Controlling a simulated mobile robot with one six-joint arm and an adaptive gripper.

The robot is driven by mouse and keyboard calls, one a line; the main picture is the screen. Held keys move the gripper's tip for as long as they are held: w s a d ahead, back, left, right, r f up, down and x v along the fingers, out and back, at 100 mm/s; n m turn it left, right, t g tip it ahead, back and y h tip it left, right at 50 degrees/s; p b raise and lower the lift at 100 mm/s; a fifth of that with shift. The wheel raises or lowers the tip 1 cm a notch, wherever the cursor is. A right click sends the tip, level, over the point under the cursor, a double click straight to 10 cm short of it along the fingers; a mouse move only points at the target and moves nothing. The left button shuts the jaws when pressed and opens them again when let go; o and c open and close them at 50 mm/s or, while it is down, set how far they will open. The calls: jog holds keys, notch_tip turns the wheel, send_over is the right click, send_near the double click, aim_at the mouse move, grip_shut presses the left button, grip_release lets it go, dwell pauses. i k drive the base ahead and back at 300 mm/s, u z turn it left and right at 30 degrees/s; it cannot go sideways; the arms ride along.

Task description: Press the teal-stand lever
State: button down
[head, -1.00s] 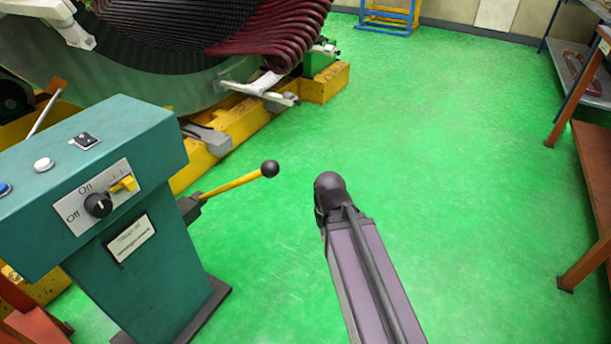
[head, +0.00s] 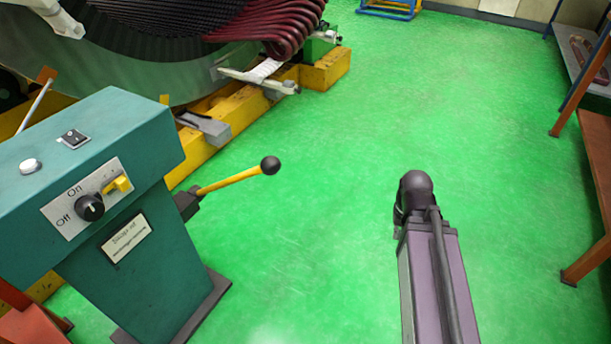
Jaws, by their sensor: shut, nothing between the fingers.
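The teal stand (head: 95,185) is at the left of the head view. Its lever (head: 228,185) sticks out from the right side, with a yellow rod and a black ball at its end. The lever tilts slightly upward to the right, over the green floor. My arm, a purple-grey link with a dark rounded joint, rises from the bottom right, clearly apart from the lever. My gripper does not show in this view.
The stand's panel has a black On/Off knob (head: 90,207) and a yellow switch (head: 118,185). A large stator (head: 150,75) on a yellow base (head: 325,70) fills the upper left. Shelving (head: 590,140) stands at the right. The green floor (head: 330,240) between is open.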

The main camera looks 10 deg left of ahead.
aim_at(270, 165)
jog(key=z, duration=0.1)
jog(key=k, duration=1.85)
jog(key=u, duration=0.6)
jog(key=i, duration=1)
jog(key=z, duration=0.05)
